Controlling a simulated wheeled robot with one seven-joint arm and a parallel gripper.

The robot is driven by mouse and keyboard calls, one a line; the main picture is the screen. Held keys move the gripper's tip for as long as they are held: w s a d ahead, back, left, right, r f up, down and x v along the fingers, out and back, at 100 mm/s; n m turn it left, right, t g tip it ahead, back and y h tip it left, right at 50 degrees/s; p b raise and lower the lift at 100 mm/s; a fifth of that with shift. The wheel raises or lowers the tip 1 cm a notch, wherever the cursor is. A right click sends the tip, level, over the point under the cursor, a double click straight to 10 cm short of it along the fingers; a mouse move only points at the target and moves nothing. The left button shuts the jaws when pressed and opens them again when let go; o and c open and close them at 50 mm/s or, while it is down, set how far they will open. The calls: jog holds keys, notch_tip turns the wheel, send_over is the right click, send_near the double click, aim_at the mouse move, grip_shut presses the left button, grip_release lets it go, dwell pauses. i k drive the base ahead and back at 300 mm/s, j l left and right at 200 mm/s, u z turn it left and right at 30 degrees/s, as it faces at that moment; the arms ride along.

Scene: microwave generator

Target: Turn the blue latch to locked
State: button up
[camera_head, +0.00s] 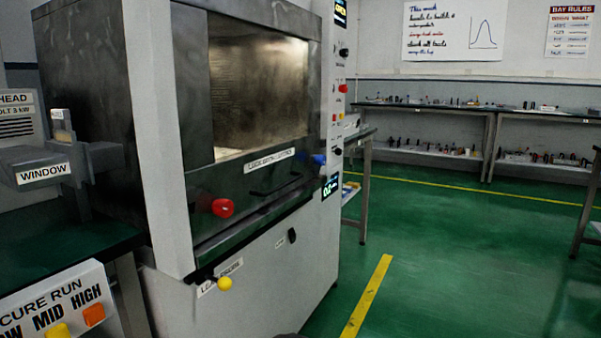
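The blue latch (318,159) is a small blue knob at the right end of the front of the large grey and dark metal microwave cabinet (155,130). It sits just below the lit chamber opening, beside the right-hand control column. It is too small to tell whether it stands locked or unlocked. A red knob (222,208) is at the left of the same dark front panel. My gripper is not in view. A small dark shape at the bottom edge cannot be made out.
A yellow-ended lever (225,283) sticks out low on the cabinet, and a black knob (292,235) sits to its right. A bench with a button panel (60,305) stands at left. Green floor (450,270) with a yellow line is clear at right. Benches line the back wall.

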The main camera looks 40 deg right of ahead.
aim_at(317, 160)
jog(key=z, duration=1.1)
